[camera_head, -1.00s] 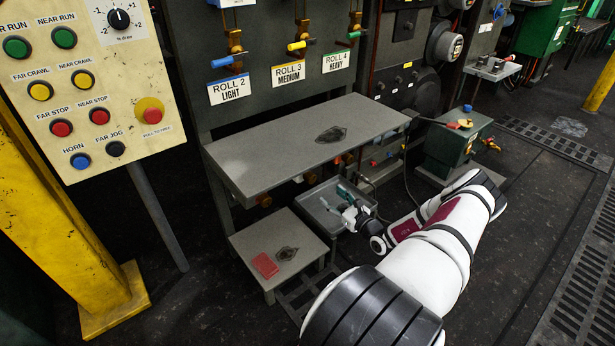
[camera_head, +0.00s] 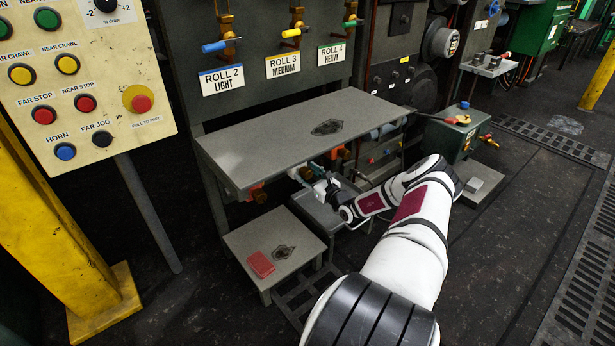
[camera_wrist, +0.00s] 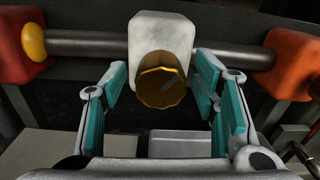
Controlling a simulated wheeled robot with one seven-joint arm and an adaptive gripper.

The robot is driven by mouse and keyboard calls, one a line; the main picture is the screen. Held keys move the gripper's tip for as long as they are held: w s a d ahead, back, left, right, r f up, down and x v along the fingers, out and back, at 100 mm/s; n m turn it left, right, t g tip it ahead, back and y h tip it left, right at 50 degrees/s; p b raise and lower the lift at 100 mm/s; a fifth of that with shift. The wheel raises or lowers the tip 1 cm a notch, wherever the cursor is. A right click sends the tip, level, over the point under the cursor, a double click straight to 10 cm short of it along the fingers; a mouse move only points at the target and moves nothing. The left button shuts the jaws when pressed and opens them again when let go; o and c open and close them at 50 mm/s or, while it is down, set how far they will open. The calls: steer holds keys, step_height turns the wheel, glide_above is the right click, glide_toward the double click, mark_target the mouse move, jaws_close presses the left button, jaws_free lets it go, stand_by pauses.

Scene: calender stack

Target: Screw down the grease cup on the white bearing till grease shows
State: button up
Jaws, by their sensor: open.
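In the wrist view the white bearing (camera_wrist: 150,35) is a pale block on a horizontal steel shaft (camera_wrist: 95,43). The brass grease cup (camera_wrist: 160,82), a knurled round cap, sticks out from its lower front. My gripper (camera_wrist: 162,75) is open, with one teal-padded finger on each side of the cup and gaps between. I cannot see grease at the cup. In the head view my gripper (camera_head: 318,180) is below the front edge of the grey shelf, and the bearing and cup are hard to make out there.
A red bearing (camera_wrist: 22,45) with a yellow cap is on the left, and an orange bearing (camera_wrist: 292,62) is on the right. The grey shelf (camera_head: 250,150) overhangs my gripper.

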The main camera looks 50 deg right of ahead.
steer(key=c, duration=1.2)
steer(key=shift+m, duration=0.3)
steer(key=m+p, duration=0.1)
steer(key=m, duration=0.2)
steer(key=shift+r, duration=0.1)
steer(key=shift+m, duration=2)
